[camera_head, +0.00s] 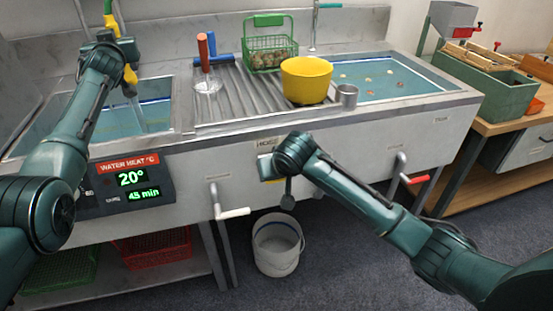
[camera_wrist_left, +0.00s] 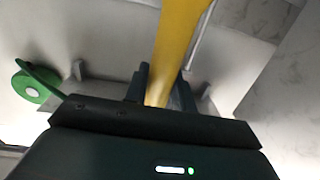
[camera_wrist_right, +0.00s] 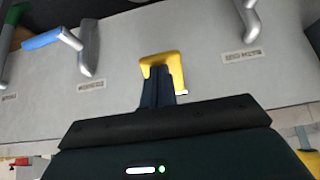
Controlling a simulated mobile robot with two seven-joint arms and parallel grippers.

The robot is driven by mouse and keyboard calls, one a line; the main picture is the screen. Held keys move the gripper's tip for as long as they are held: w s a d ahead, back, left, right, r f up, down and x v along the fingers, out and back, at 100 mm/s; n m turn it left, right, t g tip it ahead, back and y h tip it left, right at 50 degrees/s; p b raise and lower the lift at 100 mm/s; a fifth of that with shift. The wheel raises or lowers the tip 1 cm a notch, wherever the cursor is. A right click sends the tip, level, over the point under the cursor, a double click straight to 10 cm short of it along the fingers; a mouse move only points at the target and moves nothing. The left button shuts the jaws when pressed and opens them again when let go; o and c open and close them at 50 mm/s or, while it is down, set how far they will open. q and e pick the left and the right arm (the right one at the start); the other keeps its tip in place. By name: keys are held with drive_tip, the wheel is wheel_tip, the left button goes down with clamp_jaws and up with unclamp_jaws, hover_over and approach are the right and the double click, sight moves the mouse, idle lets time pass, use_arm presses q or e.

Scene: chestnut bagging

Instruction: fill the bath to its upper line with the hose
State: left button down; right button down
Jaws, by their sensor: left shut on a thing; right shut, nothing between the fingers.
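The left bath (camera_head: 40,127) holds blue-green water, with a pale line on its back wall. My left gripper (camera_head: 126,55) is shut on the yellow hose (camera_head: 110,20), which also shows between its fingers in the left wrist view (camera_wrist_left: 180,40). The hose end points down over this bath, and a pale streak below it looks like running water. My right gripper (camera_head: 268,166) is shut and empty at the yellow hose lever (camera_wrist_right: 160,60) on the sink front. Its fingertips are at or just beside the lever; contact is unclear. The lever's label is partly hidden.
A yellow bowl (camera_head: 306,82), metal cup (camera_head: 347,96) and green basket (camera_head: 270,52) stand on the drainboard. The right bath (camera_head: 440,97) holds floating pieces. A display (camera_head: 130,182) reads 20° and 45 min. A white bucket (camera_head: 277,245) stands below; other levers flank the hose lever.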

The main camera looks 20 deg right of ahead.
sight(110, 27)
drive_tip(key=shift+s+f, duration=0.1)
drive_tip(key=v, duration=1.4)
drive_tip(key=shift+w, duration=0.25)
drive_tip(key=shift+r, duration=0.2)
idle(0.5)
